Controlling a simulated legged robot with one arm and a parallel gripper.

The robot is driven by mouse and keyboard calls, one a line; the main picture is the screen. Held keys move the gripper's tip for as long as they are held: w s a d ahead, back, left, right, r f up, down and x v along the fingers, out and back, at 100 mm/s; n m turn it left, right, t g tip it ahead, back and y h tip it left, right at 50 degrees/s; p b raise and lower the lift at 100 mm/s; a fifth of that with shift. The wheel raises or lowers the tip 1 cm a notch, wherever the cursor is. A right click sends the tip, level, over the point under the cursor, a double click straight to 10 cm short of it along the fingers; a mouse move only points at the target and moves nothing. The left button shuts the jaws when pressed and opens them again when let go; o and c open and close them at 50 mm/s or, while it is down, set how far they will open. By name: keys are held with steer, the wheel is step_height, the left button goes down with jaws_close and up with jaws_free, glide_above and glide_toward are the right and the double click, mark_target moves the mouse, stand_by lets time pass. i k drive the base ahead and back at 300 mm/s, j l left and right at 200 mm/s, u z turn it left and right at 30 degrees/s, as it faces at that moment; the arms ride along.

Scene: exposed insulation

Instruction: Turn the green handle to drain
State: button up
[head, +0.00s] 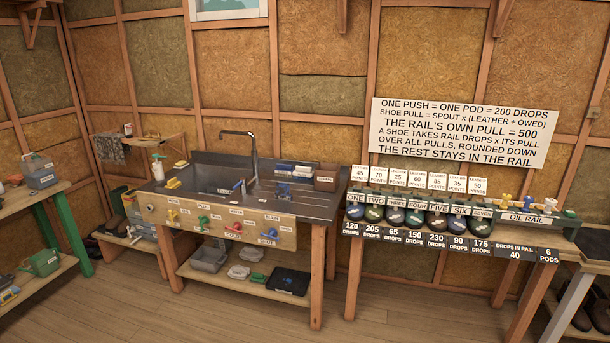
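A row of small coloured handles runs along the wooden front panel (220,213) of the metal sink bench (315,205). The green handle (204,222) is second from the left, between a yellow handle (172,216) and a red handle (235,228). A blue handle (268,235) is at the right. Small labels sit near the handles, too small to read surely. The sink basin (235,190) is below a tall faucet (248,152); its water level cannot be told. My gripper is not in view.
A shelf with tubs (210,258) is under the sink. To the right stands a bench with several numbered shoes and an oil rail (527,220), below a text sign (464,133). A green-legged workbench (70,235) is at left. The wooden floor (200,315) in front is clear.

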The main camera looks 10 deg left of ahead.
mark_target(203, 222)
steer(key=i+j+u, duration=0.2)
steer(key=i+u, duration=1)
steer(key=i+l+u, duration=0.1)
steer(key=i+u, duration=0.3)
steer(key=i+j, duration=0.1)
steer(key=i, duration=0.35)
steer(key=i+j+z, duration=0.1)
steer(key=i, duration=0.35)
steer(key=i+j, duration=0.15)
steer(key=i, duration=0.3)
steer(key=z, duration=0.05)
